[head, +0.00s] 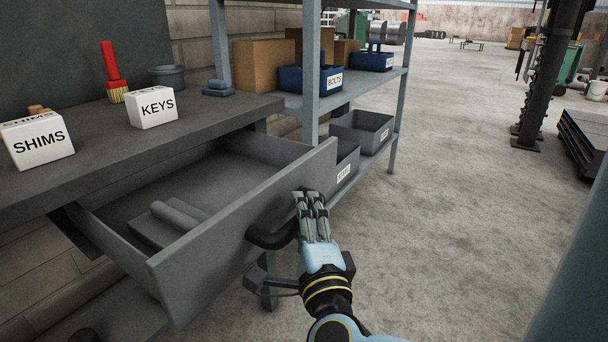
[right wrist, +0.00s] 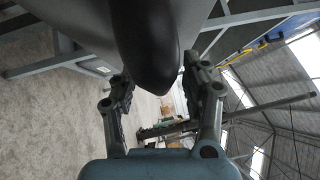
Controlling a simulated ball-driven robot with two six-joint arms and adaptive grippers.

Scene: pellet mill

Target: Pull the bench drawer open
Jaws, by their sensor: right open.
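The bench drawer (head: 235,228) is pulled well out of the grey bench (head: 75,150), and its inside shows. A grey block-like item (head: 168,224) lies on the drawer floor. A dark bar handle (head: 270,236) is on the drawer front. My right gripper (head: 309,197) is at the right end of this handle. In the right wrist view the fingers (right wrist: 160,95) are apart, with the rounded dark end of the handle (right wrist: 150,60) in front of and partly between them. Whether they touch it I cannot tell. My left gripper is not in view.
White boxes marked SHIMS (head: 38,142) and KEYS (head: 151,108) and a red-handled brush (head: 112,72) stand on the bench. A shelf rack (head: 311,60) with blue bins (head: 306,80) stands behind the drawer.

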